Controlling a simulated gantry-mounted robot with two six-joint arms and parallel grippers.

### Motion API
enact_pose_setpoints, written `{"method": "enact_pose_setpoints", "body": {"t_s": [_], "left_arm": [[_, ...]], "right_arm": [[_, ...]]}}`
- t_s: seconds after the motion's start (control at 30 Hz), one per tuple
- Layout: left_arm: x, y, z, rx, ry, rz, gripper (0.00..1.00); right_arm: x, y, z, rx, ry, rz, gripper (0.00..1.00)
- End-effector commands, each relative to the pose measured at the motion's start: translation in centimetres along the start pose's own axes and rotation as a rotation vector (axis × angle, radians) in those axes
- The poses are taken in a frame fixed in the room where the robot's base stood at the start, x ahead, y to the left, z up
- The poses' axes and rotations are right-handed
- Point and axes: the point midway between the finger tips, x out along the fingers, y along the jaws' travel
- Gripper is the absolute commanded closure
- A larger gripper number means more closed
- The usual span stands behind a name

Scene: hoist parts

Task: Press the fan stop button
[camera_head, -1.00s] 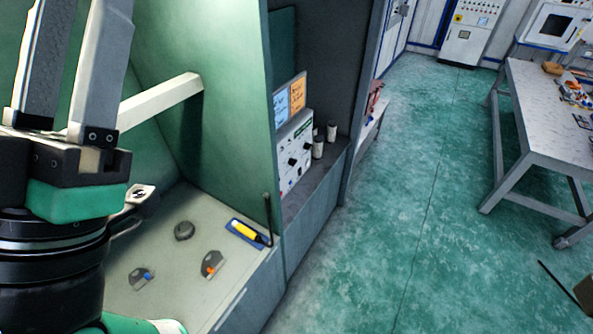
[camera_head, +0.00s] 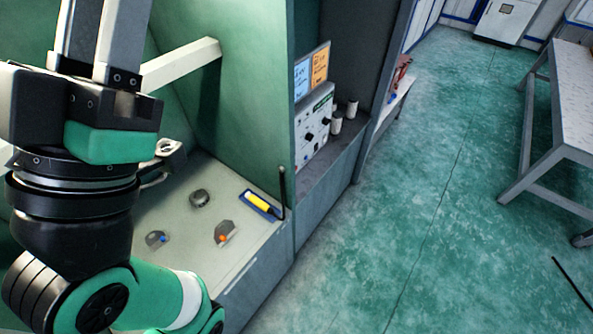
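A white control panel (camera_head: 313,130) with black knobs and small buttons stands in a recess right of the green hood wall. Two cards, blue and orange (camera_head: 319,68), are above it. The panel's markings are too small to read, so I cannot tell which button is the fan stop. My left gripper (camera_head: 97,35) is at the upper left, fingers pointing up, well left of the panel and apart from it. Its fingertips are outside the picture, so its opening cannot be judged. My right gripper is not in view.
The hood's pale work surface (camera_head: 195,235) holds several small grey parts and a yellow-handled tool on a blue tray (camera_head: 258,205). A green wall edge (camera_head: 285,110) stands between my arm and the panel. White cylinders (camera_head: 336,122) stand beside the panel. Floor to the right is mostly open.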

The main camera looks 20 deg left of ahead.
Motion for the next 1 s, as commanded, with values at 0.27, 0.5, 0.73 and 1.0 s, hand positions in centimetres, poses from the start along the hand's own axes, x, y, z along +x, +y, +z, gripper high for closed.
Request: {"method": "enact_pose_setpoints", "body": {"t_s": [0.27, 0.5, 0.73, 1.0], "left_arm": [[0.0, 0.0, -0.01, 0.0, 0.0, 0.0, 1.0], [0.0, 0.0, -0.01, 0.0, 0.0, 0.0, 1.0], [0.0, 0.0, -0.01, 0.0, 0.0, 0.0, 1.0], [0.0, 0.0, -0.01, 0.0, 0.0, 0.0, 1.0]], "right_arm": [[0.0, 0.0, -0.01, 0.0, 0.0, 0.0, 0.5], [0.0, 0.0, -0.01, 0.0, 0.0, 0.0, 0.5], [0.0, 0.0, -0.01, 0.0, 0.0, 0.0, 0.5], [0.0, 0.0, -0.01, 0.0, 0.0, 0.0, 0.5]]}}
